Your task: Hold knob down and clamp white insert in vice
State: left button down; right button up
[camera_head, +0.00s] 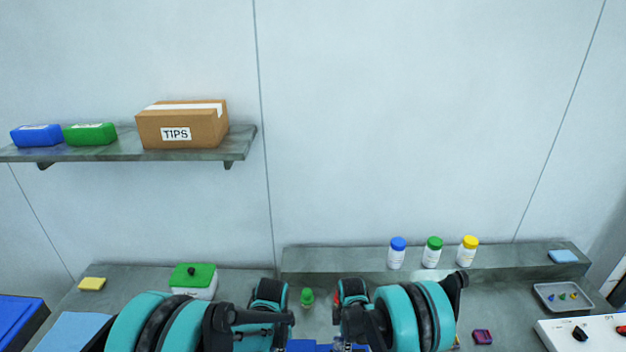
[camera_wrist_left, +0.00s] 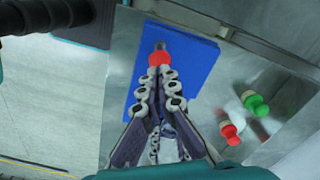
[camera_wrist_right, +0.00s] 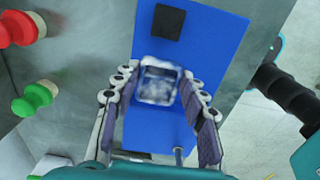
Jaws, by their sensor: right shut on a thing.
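The blue vice (camera_wrist_right: 215,45) lies below both grippers; it also shows in the left wrist view (camera_wrist_left: 188,62). In the right wrist view the white insert (camera_wrist_right: 158,82), pale and mottled, sits between the fingers of my right gripper (camera_wrist_right: 160,76), which is shut on it over the blue surface. In the left wrist view a red knob (camera_wrist_left: 159,58) with a metal tip is at the fingertips of my left gripper (camera_wrist_left: 159,76). These fingers are brought together; exact contact with the knob is unclear. In the head view, my arms hide most of the vice.
A green peg (camera_wrist_left: 257,105) and a red peg (camera_wrist_left: 229,131) stand beside the vice. A green-lidded box (camera_head: 193,281) is at the left. Bottles (camera_head: 432,252) stand on the rear ledge. A grey tray (camera_head: 563,296) and purple block (camera_head: 482,337) are at the right.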

pick_arm(q)
jog(key=shift+f, duration=0.15)
jog(key=shift+f, duration=1.05)
jog(key=shift+f, duration=0.1)
jog(key=shift+f, duration=2.9)
pick_arm(e)
jog(key=shift+f, duration=2.4)
jog(key=shift+f, duration=0.15)
jog(key=shift+f, duration=0.8)
